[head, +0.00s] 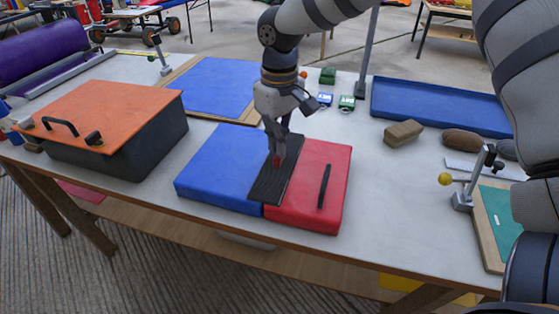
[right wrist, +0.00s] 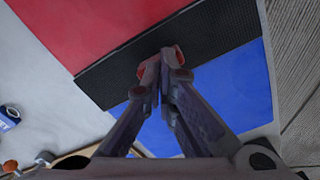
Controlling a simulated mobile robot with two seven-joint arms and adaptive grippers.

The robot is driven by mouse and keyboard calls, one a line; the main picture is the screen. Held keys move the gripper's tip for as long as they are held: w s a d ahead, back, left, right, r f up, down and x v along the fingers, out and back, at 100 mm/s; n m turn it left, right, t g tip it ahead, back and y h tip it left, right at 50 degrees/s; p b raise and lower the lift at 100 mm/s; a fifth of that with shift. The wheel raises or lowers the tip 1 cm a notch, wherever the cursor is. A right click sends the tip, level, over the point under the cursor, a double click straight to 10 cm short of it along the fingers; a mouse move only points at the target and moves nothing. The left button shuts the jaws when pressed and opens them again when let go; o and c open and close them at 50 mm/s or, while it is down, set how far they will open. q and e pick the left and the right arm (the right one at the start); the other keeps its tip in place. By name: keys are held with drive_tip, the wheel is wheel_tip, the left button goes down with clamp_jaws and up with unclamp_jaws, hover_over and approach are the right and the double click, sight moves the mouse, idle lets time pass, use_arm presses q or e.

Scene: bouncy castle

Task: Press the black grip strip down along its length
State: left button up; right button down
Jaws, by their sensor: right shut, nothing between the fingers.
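A wide black grip strip (head: 266,187) lies over the seam between a blue pad (head: 217,169) and a red pad (head: 335,205). It also shows in the right wrist view (right wrist: 222,30), with the red pad (right wrist: 70,30) above it and the blue pad (right wrist: 238,88) below. My right gripper (head: 277,163) points down at the strip, around the middle of its length. Its fingers are shut and empty, with the fingertips (right wrist: 162,62) at or just above the strip; contact is hard to tell. My left gripper is not in view.
A thin black bar (head: 323,186) lies on the red pad. A dark box with an orange lid (head: 105,107) stands left. A tan block (head: 403,133), a brown oval piece (head: 461,140) and a blue tray (head: 440,104) are to the right. The table front has some clear room.

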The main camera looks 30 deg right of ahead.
drive_tip(key=shift+f, duration=0.15)
drive_tip(key=shift+r+p, duration=0.7)
drive_tip(key=shift+r, duration=2.4)
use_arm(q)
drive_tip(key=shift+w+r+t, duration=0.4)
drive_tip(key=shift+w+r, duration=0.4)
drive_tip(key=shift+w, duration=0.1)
